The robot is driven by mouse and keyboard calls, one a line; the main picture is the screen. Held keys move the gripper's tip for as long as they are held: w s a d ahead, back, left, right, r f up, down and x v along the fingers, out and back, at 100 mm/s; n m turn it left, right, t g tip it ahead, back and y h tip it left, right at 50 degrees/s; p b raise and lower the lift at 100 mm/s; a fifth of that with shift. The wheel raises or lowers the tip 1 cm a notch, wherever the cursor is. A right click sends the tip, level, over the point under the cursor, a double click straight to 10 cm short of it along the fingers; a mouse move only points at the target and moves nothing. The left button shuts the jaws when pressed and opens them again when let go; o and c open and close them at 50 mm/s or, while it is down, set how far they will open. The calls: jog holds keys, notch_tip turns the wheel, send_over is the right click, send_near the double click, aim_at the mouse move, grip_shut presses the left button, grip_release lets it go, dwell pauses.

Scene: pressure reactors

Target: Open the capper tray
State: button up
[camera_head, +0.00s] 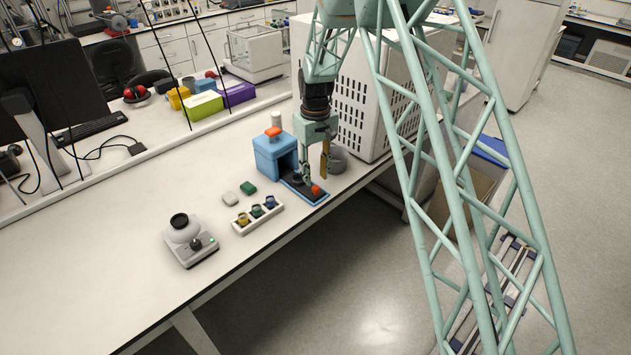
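The capper is a blue box (272,157) with an orange knob on top, on the white bench near its front edge. Its dark, blue-edged tray (318,198) sticks out of the box towards the bench's front edge. A red-orange piece (316,190) and small dark round parts sit on the tray. My gripper (316,172) points down just above the tray, in front of the box's right side. A yellowish finger shows near the red-orange piece. I cannot tell whether it touches anything or how far apart the fingers are.
A white rack (243,229) with small coloured-ring vials stands left of the tray. A grey stirrer-like device (189,242) is farther left. A grey cup (337,160) and a large white vented cabinet (351,95) stand close on the right.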

notch_tip(320, 180, up, 7)
jog(key=shift+r, duration=0.15)
dwell(0.4)
jog(key=s+d+r+m+t+b, duration=0.1)
jog(key=s+d+r, duration=0.3)
jog(key=s+r, duration=0.45)
jog(key=s+d+r+m+b, duration=0.1)
jog(key=s+d+r, duration=0.2)
jog(key=s+r, duration=0.55)
jog(key=s+d+r+m+t+b, duration=0.1)
jog(key=s+d+r, duration=0.3)
jog(key=s+r, duration=0.45)
jog(key=s+d+m+t+b, duration=0.1)
jog(key=s+d, duration=0.1)
jog(key=s, duration=1.4)
jog(key=s+d+r+m+t+b, duration=0.1)
jog(key=s+d+b, duration=0.1)
jog(key=s, duration=1.4)
jog(key=shift+s+d+m+b, duration=0.3)
jog(key=shift+d, duration=0.3)
